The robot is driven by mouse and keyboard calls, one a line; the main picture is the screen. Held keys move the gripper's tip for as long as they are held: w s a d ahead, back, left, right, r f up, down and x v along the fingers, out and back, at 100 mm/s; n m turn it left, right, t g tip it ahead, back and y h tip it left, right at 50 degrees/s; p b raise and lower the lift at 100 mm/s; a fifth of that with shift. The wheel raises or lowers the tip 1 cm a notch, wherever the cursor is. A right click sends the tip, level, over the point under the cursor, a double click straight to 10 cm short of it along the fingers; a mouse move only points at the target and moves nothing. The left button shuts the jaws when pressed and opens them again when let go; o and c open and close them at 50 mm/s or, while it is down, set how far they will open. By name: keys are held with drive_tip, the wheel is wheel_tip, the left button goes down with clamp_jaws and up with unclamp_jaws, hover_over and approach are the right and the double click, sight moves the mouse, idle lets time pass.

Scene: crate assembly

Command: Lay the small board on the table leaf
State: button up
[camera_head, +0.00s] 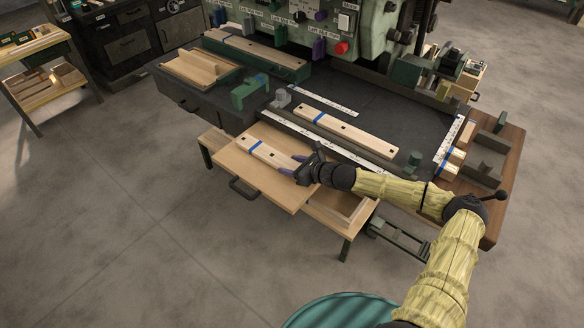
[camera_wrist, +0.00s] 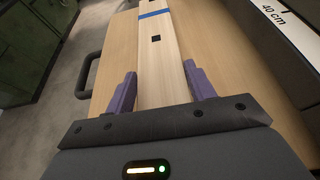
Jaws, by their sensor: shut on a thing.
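The small board (camera_head: 270,154) is pale wood with a blue band and dark square holes. It lies along the table leaf (camera_head: 233,165), a light wooden leaf with a dark handle, at or just above its surface; I cannot tell whether it touches. My gripper (camera_head: 301,171) is shut on the board's near right end. In the wrist view the board (camera_wrist: 158,62) runs away between the purple fingers of my gripper (camera_wrist: 158,92), with the leaf (camera_wrist: 118,70) beneath it. The gripped end is hidden by the gripper body.
A longer board (camera_head: 345,131) with a blue band lies on the dark machine table (camera_head: 400,115) behind a white ruler (camera_head: 330,142).

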drive_tip(key=shift+f, duration=0.55)
drive_tip(key=o, duration=1.1)
drive_tip(key=shift+c, duration=0.2)
drive_tip(key=v, duration=1.2)
drive_tip(key=shift+f, duration=0.1)
